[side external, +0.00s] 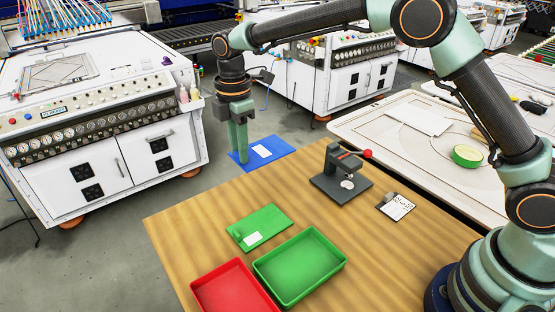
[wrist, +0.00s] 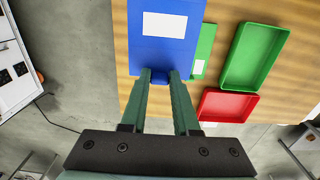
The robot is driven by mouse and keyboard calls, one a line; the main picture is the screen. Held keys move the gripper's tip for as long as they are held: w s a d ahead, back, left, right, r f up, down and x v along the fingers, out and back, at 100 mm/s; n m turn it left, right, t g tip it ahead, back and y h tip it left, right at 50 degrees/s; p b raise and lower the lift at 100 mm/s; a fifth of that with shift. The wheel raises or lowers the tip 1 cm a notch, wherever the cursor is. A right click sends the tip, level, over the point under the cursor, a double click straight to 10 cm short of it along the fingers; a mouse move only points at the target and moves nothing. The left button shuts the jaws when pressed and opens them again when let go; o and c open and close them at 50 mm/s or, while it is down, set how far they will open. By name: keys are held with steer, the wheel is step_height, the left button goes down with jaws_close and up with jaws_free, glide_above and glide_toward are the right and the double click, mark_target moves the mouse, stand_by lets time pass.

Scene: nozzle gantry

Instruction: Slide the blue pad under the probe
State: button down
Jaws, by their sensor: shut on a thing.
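The blue pad (side external: 276,147), a flat sheet with a white label, is at the far-left edge of the wooden table. In the wrist view the fingertips (wrist: 160,76) pinch a small blue tab on the pad (wrist: 150,50). The pad looks level and raised above the tabletop, though its height is hard to tell. The probe stand (side external: 338,176), dark grey with a red-knobbed lever, stands on the table to the right of the pad. A pale disc (side external: 347,185) lies on its base. The stand is not in the wrist view.
A green pad (side external: 270,220) with a white label lies nearer, beside a green tray (side external: 300,267) and a red tray (side external: 232,289). A small card with a grey tab (side external: 399,208) lies right of the probe stand. Bare wood (side external: 305,195) separates the pads from the stand.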

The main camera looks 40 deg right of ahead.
steer(key=shift+s+d+f, duration=1.55)
steer(key=shift+s+f, duration=0.25)
steer(key=shift+f, duration=0.1)
steer(key=shift+s+d+f, duration=1.55)
steer(key=shift+s+f, duration=0.3)
steer(key=shift+f, duration=0.1)
steer(key=shift+s+d+f, duration=1.55)
steer(key=shift+s+f, duration=0.25)
steer(key=shift+f, duration=0.1)
steer(key=shift+d+f, duration=0.15)
steer(key=shift+d, duration=3.45)
steer(key=shift+f, duration=0.4)
steer(key=c, duration=0.6)
jaws_free()
steer(key=shift+r, duration=0.1)
steer(key=shift+r, duration=3.4)
